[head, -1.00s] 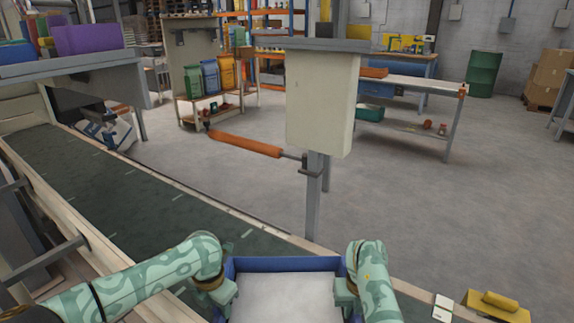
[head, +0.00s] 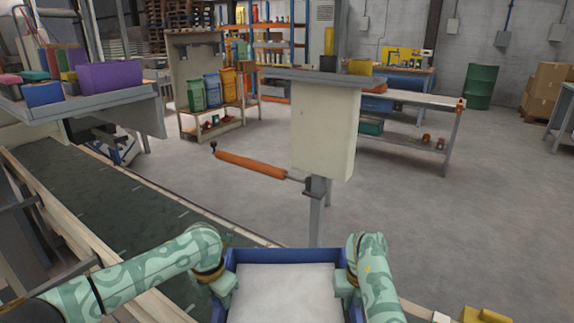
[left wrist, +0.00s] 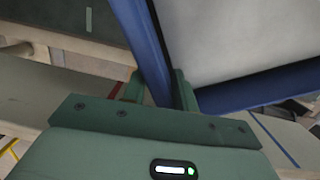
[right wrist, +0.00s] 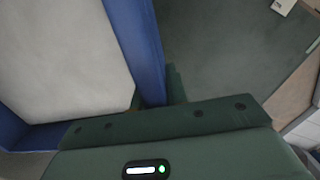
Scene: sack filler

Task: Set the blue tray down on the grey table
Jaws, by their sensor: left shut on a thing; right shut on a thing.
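The blue tray (head: 285,254) is at the bottom middle of the head view, with a pale, whitish load or floor inside. My left gripper (head: 229,284) is shut on its left wall, which also shows in the left wrist view (left wrist: 145,45). My right gripper (head: 343,284) is shut on its right wall, seen in the right wrist view (right wrist: 135,45). The tray looks roughly level, held above the surfaces below. Its near edge is cut off. A grey table (head: 120,100) with bins stands at the left; whether it is the one named, I cannot tell.
A dark green conveyor belt (head: 100,215) runs along the left. A cream box (head: 322,130) on a grey post, with an orange bar (head: 250,163), stands ahead of the tray. A purple bin (head: 110,76) sits on the left table. Open concrete floor lies to the right.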

